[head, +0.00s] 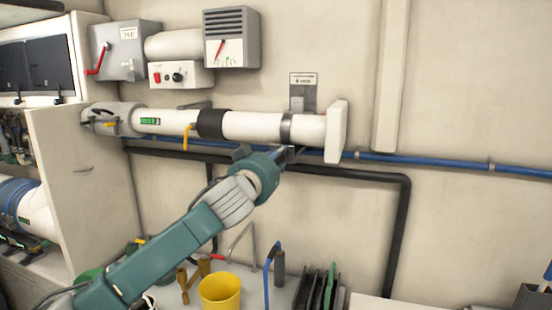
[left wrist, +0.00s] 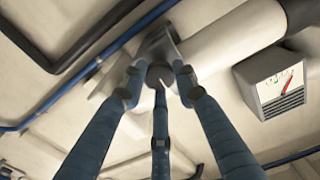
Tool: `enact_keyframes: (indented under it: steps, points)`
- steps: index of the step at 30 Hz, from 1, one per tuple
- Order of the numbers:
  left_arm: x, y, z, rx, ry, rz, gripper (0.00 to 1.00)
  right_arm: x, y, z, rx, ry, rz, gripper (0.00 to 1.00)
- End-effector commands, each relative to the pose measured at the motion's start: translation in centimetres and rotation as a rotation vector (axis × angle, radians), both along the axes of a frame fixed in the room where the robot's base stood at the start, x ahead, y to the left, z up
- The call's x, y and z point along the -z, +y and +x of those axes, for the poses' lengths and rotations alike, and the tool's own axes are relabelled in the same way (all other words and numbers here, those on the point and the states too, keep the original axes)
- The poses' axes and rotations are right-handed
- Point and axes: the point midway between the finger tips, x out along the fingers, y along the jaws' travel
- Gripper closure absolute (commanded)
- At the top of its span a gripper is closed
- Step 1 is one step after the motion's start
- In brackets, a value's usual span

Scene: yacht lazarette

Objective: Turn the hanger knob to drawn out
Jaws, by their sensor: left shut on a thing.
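A white pipe (head: 255,126) runs along the wall, with a grey metal hanger band (head: 287,129) around it near its right end. My left gripper (head: 289,155) reaches up from below to the underside of this band. In the left wrist view its three blue fingers (left wrist: 159,80) are closed around a small round grey knob (left wrist: 156,72) below the pipe. The knob is mostly hidden by the gripper in the head view, and its turned position cannot be read. My right gripper is in neither view.
A grey bracket plate with a label (head: 303,92) is on the wall above the band. A blue hose (head: 430,163) and a black pipe (head: 345,174) run close below the pipe. A yellow bucket (head: 220,290) stands lower down. The wall at right is mostly clear.

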Motion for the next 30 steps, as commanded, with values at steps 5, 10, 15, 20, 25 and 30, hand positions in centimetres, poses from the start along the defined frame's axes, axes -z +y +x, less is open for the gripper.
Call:
enact_keyframes:
  steps: [5, 10, 15, 20, 25, 30]
  points:
    - [0.0, 0.0, 0.0, 0.001, -0.029, 0.098, 0.97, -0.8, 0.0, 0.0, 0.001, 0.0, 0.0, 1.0]
    - [-0.1, 0.0, 0.0, 0.001, -0.073, 0.235, 0.97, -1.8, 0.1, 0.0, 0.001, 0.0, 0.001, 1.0]
    - [-0.1, -0.1, 0.0, 0.002, -0.122, 0.39, 0.97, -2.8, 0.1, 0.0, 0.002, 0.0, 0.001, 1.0]
    - [-0.1, -0.1, 0.0, 0.001, -0.168, 0.534, 0.97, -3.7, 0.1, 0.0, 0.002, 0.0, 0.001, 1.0]
    - [-0.1, 0.0, 0.0, 0.001, -0.22, 0.69, 0.97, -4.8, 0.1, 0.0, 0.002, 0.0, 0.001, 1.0]
    - [-0.1, 0.0, 0.0, 0.001, -0.268, 0.843, 0.97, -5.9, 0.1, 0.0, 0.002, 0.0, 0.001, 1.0]
